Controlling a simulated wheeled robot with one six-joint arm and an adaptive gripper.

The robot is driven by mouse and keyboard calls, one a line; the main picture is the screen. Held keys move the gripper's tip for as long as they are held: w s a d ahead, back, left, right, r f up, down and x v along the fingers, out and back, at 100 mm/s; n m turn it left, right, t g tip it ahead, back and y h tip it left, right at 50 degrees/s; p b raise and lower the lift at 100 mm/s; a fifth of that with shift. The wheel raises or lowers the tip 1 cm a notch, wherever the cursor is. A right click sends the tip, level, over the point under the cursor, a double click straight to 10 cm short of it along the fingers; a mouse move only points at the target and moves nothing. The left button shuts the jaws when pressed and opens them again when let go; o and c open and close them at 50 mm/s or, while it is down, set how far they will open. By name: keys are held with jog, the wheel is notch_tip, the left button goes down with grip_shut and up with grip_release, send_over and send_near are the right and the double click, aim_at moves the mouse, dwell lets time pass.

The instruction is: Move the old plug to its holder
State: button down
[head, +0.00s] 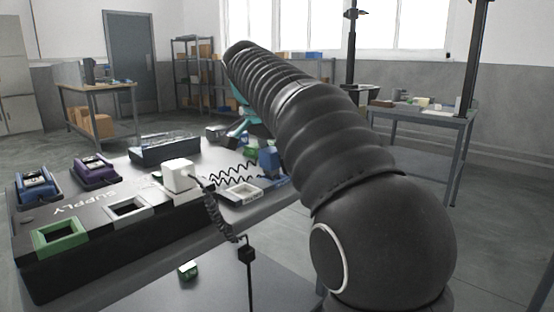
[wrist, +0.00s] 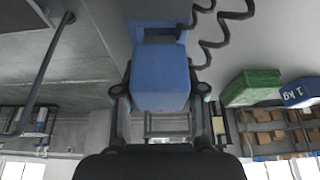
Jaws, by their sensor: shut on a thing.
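My gripper (wrist: 160,98) is shut on a blue plug (wrist: 161,82), with one dark finger on each side of it in the wrist view. A blue frame-like part (wrist: 160,27) shows just beyond the plug; I cannot tell whether they touch. A coiled black cord (wrist: 207,30) runs beside it. In the head view the blue plug (head: 269,160) is partly hidden by my arm, and the cord (head: 232,172) stretches left from it. A light-grey empty frame (head: 242,193) lies below the cord. Which holder is the old plug's I cannot tell.
A dark tray (head: 165,148) stands behind.

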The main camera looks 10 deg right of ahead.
jog(key=shift+w+d+p, duration=0.2)
jog(key=shift+d+p, duration=0.1)
jog(key=shift+d, duration=0.05)
dwell(0.3)
jog(key=shift+p, duration=0.4)
dwell(1.0)
jog(key=shift+f+b, duration=0.45)
jog(key=shift+f, duration=0.25)
dwell(1.0)
jog(key=c, duration=0.6)
grip_release()
jog(key=shift+o, duration=0.2)
jog(key=shift+o, duration=0.8)
jog(key=shift+r, duration=0.1)
